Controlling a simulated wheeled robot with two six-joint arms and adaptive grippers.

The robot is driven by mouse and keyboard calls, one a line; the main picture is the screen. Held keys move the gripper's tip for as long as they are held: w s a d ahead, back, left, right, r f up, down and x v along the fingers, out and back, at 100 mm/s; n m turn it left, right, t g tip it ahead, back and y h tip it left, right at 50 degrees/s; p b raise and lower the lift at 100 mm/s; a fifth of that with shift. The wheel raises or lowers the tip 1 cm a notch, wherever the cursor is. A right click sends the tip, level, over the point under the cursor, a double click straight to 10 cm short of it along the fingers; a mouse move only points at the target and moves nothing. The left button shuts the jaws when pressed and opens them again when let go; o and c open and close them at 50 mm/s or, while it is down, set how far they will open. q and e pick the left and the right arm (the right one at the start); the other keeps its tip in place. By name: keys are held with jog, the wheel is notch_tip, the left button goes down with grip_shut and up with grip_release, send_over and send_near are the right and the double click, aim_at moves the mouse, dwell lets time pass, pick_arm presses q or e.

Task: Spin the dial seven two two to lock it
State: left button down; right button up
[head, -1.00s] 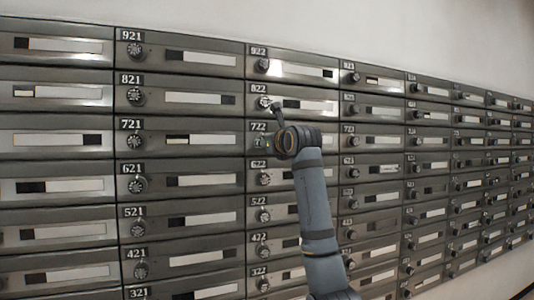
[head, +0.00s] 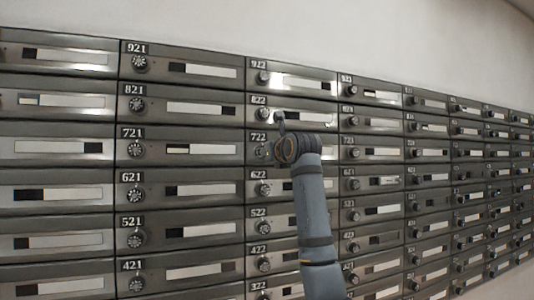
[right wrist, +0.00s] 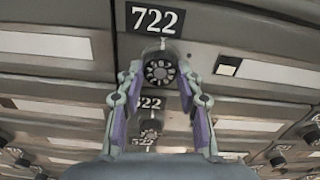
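The dial of box 722 (right wrist: 160,70) is a round dark knob with a pale ribbed face, below the white 722 label. It also shows small and partly hidden in the head view (head: 262,151). My right gripper (right wrist: 159,77) is open and empty, with one finger on each side of this dial in the right wrist view. A gap shows between each finger and the dial. In the head view my right gripper (head: 276,134) is in front of box 722, its lower part hidden by the wrist. My left gripper is not in view.
The wall holds rows of metal mailboxes with similar dials and label windows. Dial 822 (head: 262,113) is just above and dial 622 (head: 263,189) is below. Dial 721 (head: 136,149) is to the left. The wall above is bare.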

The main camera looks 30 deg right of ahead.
aim_at(262, 121)
jog(key=o, duration=0.4)
notch_tip(262, 121, up, 10)
dwell(0.4)
dwell(0.4)
